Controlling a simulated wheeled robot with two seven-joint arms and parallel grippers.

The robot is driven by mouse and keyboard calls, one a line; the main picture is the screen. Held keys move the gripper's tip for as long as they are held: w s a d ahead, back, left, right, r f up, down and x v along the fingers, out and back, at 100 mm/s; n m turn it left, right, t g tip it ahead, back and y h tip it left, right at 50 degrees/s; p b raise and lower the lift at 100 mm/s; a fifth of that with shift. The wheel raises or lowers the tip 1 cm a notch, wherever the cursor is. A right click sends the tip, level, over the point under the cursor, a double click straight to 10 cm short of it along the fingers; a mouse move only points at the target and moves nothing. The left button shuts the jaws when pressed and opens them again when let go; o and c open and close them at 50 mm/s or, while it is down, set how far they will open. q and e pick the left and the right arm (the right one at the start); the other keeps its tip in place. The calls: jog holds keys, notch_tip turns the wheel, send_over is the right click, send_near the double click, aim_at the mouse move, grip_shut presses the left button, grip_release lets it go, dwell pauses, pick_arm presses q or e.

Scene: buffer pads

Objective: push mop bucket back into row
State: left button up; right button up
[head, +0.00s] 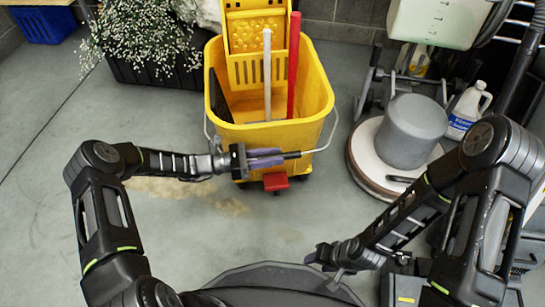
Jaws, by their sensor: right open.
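The yellow mop bucket (313,88) stands upright on the grey floor at the upper middle, with a yellow wringer (256,40) at its back. A white pole and a red pole stand in it. Its wire handle (326,139) hangs across the front. A red pedal (276,182) shows low at the front. My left gripper (266,157) is at the bucket's front, at the handle's level and overlapping it; whether its fingers close on the handle is unclear. My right gripper (322,257) is open and empty, low in the view, apart from the bucket.
A floor machine (410,130) with a round base stands right of the bucket, with a white jug (468,108) beside it. A dark planter (150,68) with white flowers stands at the left. Tan stains (170,188) mark the floor.

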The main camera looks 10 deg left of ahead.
pick_arm(q)
jog(key=o, duration=0.4)
jog(key=shift+w, duration=0.1)
jog(key=p+v, duration=0.1)
jog(key=v, duration=0.6)
jog(key=shift+a+r+p, duration=0.1)
jog(key=shift+a+p, duration=0.25)
jog(key=shift+p, duration=0.05)
jog(key=shift+d, duration=0.1)
